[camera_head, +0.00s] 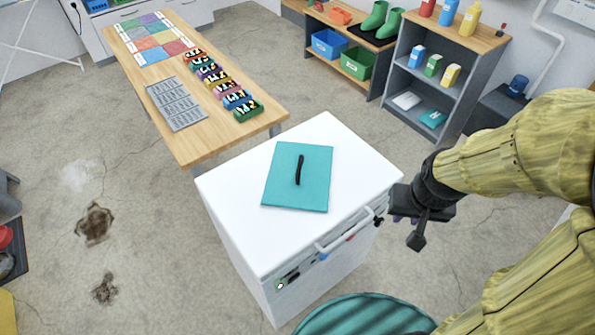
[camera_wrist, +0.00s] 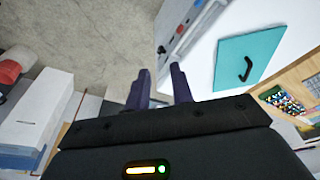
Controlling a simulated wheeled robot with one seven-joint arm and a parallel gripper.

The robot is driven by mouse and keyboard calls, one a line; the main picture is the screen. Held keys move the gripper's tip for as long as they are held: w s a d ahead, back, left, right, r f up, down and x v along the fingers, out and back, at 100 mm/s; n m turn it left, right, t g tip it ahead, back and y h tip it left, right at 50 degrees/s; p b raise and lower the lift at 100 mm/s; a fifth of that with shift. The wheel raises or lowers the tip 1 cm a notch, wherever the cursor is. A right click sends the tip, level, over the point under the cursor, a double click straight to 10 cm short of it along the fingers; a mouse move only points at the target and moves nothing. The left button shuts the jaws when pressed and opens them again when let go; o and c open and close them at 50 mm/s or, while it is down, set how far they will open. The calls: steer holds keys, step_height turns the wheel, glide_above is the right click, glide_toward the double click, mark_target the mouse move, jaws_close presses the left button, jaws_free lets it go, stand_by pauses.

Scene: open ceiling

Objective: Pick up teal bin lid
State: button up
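The teal bin lid (camera_head: 312,178) lies flat on top of a white cabinet (camera_head: 238,205). It is a square panel with a black curved handle (camera_head: 299,169) in its middle. The lid also shows in the wrist view (camera_wrist: 234,75), at the upper right. My gripper (camera_head: 402,212) is at the right side of the cabinet, apart from the lid and its handle. In the wrist view my gripper's two dark purple fingers (camera_wrist: 160,84) stand apart with nothing between them.
A wooden table (camera_head: 190,130) with a colored chart and several colored blocks stands behind left. A grey shelf (camera_head: 430,85) with bottles and boxes stands behind right. A teal ribbed round thing (camera_head: 365,315) is at the bottom, near the cabinet's front handle (camera_head: 345,232).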

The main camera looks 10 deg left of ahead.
steer(key=w+a+f+t+y+p, duration=0.35)
steer(key=w+a+f, duration=0.45)
steer(key=w+a, duration=0.4)
steer(key=s+a+f+m+t+p, duration=0.3)
steer(key=a+f+t, duration=0.3)
steer(key=a, duration=0.5)
steer(key=shift+s+f+m+t, duration=0.2)
steer(key=shift+m+t, duration=0.4)
steer(key=shift+t, duration=0.25)
